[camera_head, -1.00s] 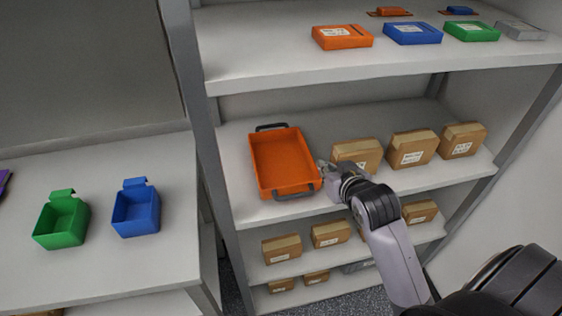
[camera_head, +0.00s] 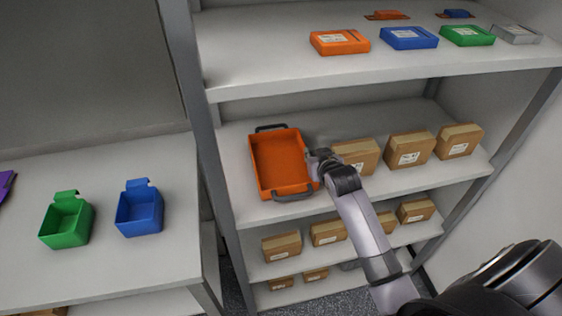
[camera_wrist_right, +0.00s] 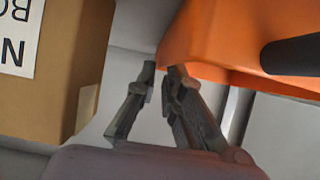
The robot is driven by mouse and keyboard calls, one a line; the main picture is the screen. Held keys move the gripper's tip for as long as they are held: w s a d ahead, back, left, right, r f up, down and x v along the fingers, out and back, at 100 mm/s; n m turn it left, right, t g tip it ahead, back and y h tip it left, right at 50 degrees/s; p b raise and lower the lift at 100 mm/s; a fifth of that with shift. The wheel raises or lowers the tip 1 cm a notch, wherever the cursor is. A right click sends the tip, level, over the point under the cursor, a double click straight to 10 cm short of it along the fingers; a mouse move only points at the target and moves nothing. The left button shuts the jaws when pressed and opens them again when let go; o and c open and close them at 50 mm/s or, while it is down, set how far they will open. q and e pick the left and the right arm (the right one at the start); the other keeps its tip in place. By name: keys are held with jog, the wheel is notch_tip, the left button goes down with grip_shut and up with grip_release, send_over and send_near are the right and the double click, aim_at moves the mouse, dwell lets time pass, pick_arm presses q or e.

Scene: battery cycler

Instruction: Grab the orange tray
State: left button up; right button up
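The orange tray (camera_head: 279,162), a shallow open box with dark handles at its back and front ends, sits on the middle shelf at its left part. My right gripper (camera_head: 317,158) is at the tray's right side, close to its rim. In the right wrist view the two grey fingers (camera_wrist_right: 161,78) have a narrow gap between their tips, with nothing seen held. The tray (camera_wrist_right: 215,45) fills the upper right there, close to the right finger; contact cannot be told. A dark handle (camera_wrist_right: 292,55) shows at the right edge. My left gripper is not in view.
A cardboard box (camera_head: 357,155) stands close to the right of my gripper and also shows in the right wrist view (camera_wrist_right: 58,75). The shelf above (camera_head: 270,80) holds flat coloured cases. A green bin (camera_head: 67,220) and a blue bin (camera_head: 139,209) stand on the left table.

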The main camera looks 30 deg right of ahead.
jog(key=shift+p+x, duration=0.45)
jog(key=shift+x, duration=1.75)
jog(key=shift+a, duration=0.1)
grip_shut()
jog(key=shift+r, duration=0.15)
